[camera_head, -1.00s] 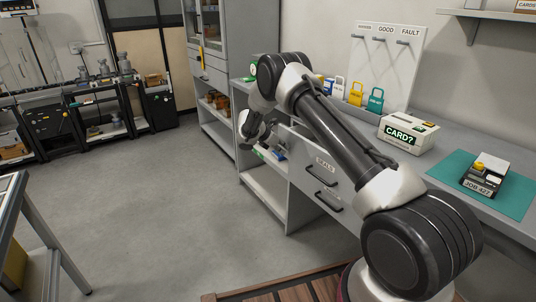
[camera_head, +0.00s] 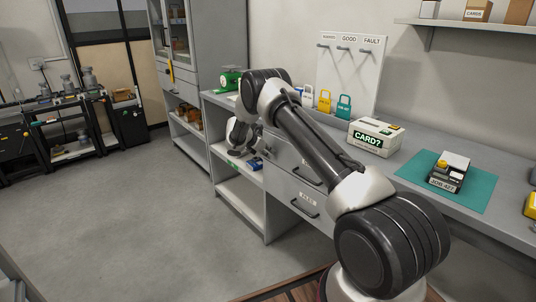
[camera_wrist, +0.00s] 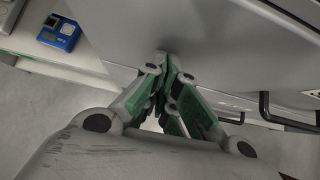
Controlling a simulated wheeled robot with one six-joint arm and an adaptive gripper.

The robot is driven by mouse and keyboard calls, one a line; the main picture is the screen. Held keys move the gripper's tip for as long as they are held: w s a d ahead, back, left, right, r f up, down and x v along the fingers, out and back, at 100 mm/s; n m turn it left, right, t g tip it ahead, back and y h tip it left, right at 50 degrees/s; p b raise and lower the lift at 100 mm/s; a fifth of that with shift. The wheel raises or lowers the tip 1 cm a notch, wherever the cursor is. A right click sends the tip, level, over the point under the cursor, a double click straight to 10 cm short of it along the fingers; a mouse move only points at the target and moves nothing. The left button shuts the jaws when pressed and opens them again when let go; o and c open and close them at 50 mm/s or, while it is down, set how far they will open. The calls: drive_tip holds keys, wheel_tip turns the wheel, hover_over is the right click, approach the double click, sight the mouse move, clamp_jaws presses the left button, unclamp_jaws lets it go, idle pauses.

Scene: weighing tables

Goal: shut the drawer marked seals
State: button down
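The seals drawer (camera_head: 283,152) is the upper grey drawer under the right-hand worktop. My arm hides its label and part of its front. Its dark handle (camera_head: 307,176) shows beside my forearm. Its front looks about flush with the drawer below, though a small gap cannot be ruled out. My gripper (camera_wrist: 167,64) has its green-padded fingers brought together at the tips, with nothing seen between them. The tips are at or very near a grey panel; contact cannot be told. In the head view my gripper is partly hidden by the arm, at the drawer's left end.
A lower drawer (camera_head: 291,193) has its own handle. A blue device (camera_wrist: 60,32) lies on the open shelf left of the drawers. The worktop holds a CARD? box (camera_head: 375,137) and a teal mat (camera_head: 478,190). The floor at left is clear.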

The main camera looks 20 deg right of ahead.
drive_tip(key=shift+d+r, duration=0.1)
drive_tip(key=shift+d, duration=0.15)
drive_tip(key=s+a+f+v, duration=0.1)
drive_tip(key=a+f+v, duration=0.1)
drive_tip(key=v, duration=1.1)
drive_tip(key=s+f+m+g+y, duration=0.1)
drive_tip(key=s+f+m+g, duration=0.2)
drive_tip(key=s+m, duration=0.5)
drive_tip(key=s+d+r+m+t+y, duration=0.1)
drive_tip(key=s+r+m, duration=0.3)
drive_tip(key=s+r, duration=0.6)
drive_tip(key=s+d+r+m+t+y, duration=0.1)
drive_tip(key=s+r+m+y, duration=0.3)
drive_tip(key=s+r, duration=0.6)
drive_tip(key=s+d+r+m+t+y, duration=0.2)
drive_tip(key=s+r+m, duration=0.3)
drive_tip(key=s, duration=2)
drive_tip(key=shift+s+r+m+t+y, duration=0.3)
drive_tip(key=shift+s+r, duration=0.05)
drive_tip(key=shift+r, duration=2.15)
